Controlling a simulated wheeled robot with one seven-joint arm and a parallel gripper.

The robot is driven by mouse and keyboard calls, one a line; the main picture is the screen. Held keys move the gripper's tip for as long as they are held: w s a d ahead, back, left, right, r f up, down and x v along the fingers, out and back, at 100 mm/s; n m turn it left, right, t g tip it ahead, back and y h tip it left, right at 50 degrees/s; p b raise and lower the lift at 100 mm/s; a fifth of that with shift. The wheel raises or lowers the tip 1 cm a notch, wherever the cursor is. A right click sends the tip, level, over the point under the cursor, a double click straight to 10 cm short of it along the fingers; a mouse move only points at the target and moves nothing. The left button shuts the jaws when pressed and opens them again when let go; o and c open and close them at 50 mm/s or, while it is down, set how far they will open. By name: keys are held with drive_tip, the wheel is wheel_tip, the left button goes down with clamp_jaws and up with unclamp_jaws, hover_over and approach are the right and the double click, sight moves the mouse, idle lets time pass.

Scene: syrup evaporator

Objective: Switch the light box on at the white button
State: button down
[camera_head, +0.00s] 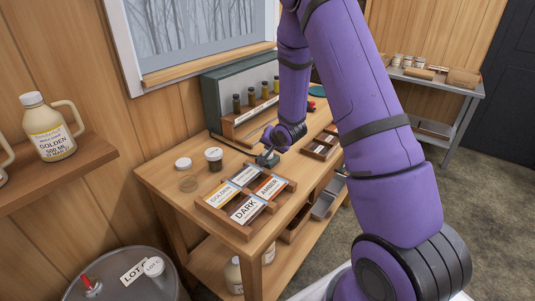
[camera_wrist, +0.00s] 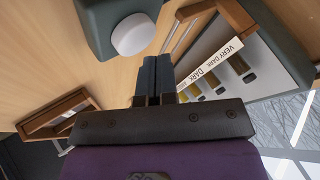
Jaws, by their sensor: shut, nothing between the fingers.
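The light box (camera_head: 217,87) is a teal-framed box with a grey-looking panel at the back of the wooden table, under the window. Its panel also shows at the right of the wrist view (camera_wrist: 264,58), behind a rack with vials. The white button (camera_wrist: 133,35) is a round knob on a small teal switch box (camera_wrist: 95,30) at the top of the wrist view. My gripper (camera_wrist: 155,60) is shut and empty, its fingertips just below and right of the button in that picture. I cannot tell whether they touch. In the head view my gripper (camera_head: 268,153) is over the switch box and hides the button.
A compartment tray (camera_head: 240,232) with grade labels stands at the table's front. A dark-filled jar (camera_head: 214,160) and a clear jar (camera_head: 188,180) stand at its left. A vial rack (camera_head: 246,120) is before the light box. A small wooden tray (camera_head: 322,146) lies to the right.

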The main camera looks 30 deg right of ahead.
drive_tip(key=shift+f, duration=0.35)
drive_tip(key=shift+f, duration=0.35)
idle(0.5)
drive_tip(key=shift+r, duration=0.8)
drive_tip(key=shift+r, duration=3)
